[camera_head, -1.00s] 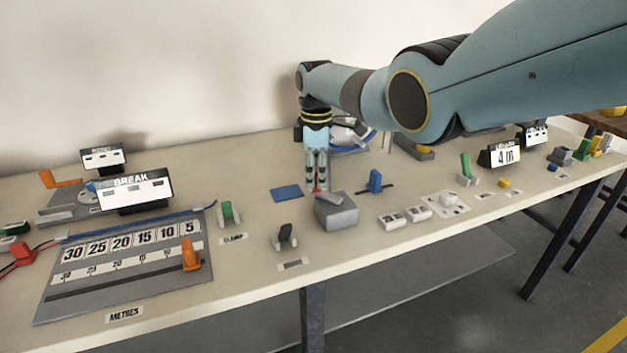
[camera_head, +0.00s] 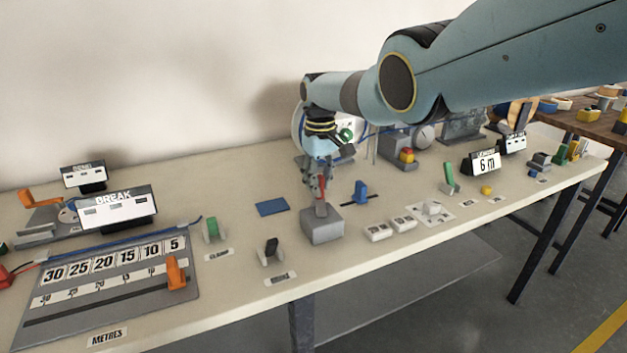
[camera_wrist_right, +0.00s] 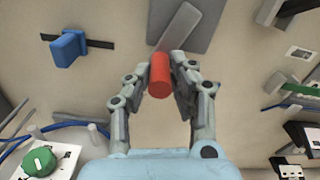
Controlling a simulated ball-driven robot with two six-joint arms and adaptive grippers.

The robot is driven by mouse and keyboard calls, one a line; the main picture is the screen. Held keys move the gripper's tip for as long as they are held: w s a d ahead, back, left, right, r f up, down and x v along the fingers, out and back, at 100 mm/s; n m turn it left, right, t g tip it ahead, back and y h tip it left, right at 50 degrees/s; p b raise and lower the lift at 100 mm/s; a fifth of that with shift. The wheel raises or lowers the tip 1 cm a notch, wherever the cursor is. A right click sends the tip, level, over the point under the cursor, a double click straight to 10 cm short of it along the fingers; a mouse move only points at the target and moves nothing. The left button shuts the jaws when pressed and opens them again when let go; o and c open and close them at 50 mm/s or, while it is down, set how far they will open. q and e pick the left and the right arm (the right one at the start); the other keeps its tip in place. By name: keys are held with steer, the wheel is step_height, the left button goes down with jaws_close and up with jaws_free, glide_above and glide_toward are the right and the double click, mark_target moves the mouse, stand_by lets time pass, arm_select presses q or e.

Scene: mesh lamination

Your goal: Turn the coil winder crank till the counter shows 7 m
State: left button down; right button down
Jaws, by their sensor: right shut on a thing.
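The coil winder's grey box (camera_head: 322,227) stands near the front edge of the bench, with the crank on top. My right gripper (camera_head: 318,193) reaches down from above and is shut on the crank's red handle (camera_head: 321,210). In the right wrist view, the red handle (camera_wrist_right: 160,76) sits between both fingers, and the grey crank arm (camera_wrist_right: 180,27) runs from it towards the top. The counter (camera_head: 487,163) at the back right reads 6 m. My left gripper is not in view.
A blue slider (camera_head: 360,194) and a flat blue pad (camera_head: 272,207) are near the box. A black switch (camera_head: 271,251) and green clamp (camera_head: 212,230) stand to its left, white blocks (camera_head: 378,231) to its right. A green lever (camera_head: 449,178) stands before the counter.

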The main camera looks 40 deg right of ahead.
steer(key=m, duration=0.1)
steer(key=s+d+m+p, duration=0.1)
steer(key=m, duration=0.1)
steer(key=m+p, duration=0.1)
steer(key=shift+s+d+r+m, duration=0.2)
steer(key=shift+s+d+m, duration=0.05)
steer(key=shift+d+m, duration=0.05)
steer(key=shift+s+d+f+m+p, duration=0.15)
steer(key=shift+s+m+p, duration=0.2)
steer(key=shift+m+p, duration=0.4)
steer(key=shift+s+d+r+m+p, duration=0.15)
steer(key=shift+s+m+p, duration=0.3)
steer(key=shift+m, duration=0.55)
steer(key=shift+s+d+f+m+p, duration=0.15)
steer(key=shift+s+m+p, duration=0.1)
steer(key=shift+m+p, duration=0.55)
steer(key=shift+s, duration=0.1)
steer(key=c, duration=1.2)
jaws_free()
steer(key=shift+o, duration=0.2)
